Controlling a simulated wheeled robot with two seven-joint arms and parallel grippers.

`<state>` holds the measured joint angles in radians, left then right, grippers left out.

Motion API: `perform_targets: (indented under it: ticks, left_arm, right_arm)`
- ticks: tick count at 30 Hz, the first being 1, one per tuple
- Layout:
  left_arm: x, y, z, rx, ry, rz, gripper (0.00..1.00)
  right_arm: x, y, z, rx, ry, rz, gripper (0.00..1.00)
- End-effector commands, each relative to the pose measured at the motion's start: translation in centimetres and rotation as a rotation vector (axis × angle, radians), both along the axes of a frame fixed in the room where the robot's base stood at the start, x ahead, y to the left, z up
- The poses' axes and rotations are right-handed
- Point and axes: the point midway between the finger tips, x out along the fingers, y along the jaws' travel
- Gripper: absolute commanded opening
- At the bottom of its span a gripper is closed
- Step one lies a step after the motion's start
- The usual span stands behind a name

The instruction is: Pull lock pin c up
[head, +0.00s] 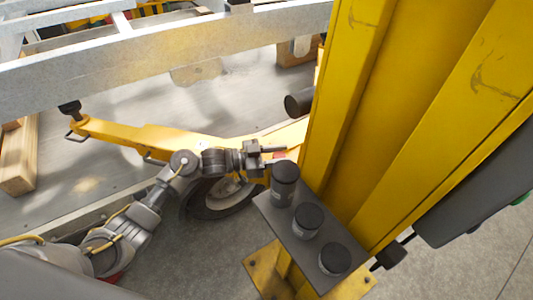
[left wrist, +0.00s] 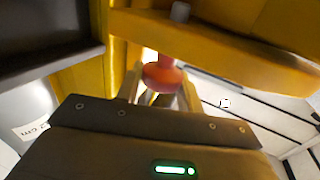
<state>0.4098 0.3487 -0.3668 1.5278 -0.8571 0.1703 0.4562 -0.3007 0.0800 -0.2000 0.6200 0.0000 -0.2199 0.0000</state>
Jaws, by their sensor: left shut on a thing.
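A red knob (left wrist: 162,75), which I take to be lock pin c, sits between the fingers of my left gripper (left wrist: 160,96) in the left wrist view. The fingers are shut on it. In the head view my left gripper (head: 276,156) reaches in beside the yellow post, and only a small red patch (head: 284,155) shows at its fingertips. The pin's shaft and its seat are hidden, so I cannot tell how far up it is. My right gripper is not in view.
A tall yellow post (head: 410,110) stands close on the right. A grey shelf (head: 295,237) with black canisters (head: 307,220) is just below the gripper. A yellow trailer arm (head: 130,133), a wheel (head: 215,207) and a grey beam (head: 150,60) surround my arm.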

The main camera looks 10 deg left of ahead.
Motion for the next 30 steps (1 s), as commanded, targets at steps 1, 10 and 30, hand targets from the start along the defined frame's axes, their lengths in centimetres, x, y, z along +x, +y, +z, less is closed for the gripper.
perform_targets:
  ticks: [1,10,30]
  left_arm:
    - [-0.2,0.0,-0.4,0.004,0.007,-0.003,0.04]
    - [-0.2,0.1,1.6,0.005,0.008,-0.003,0.0]
    - [-0.2,-0.3,3.3,0.004,0.003,-0.004,0.58]
  right_arm:
    - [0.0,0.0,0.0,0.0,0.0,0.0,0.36]
    - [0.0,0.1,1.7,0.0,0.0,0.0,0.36]
    - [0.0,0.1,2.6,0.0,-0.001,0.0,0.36]
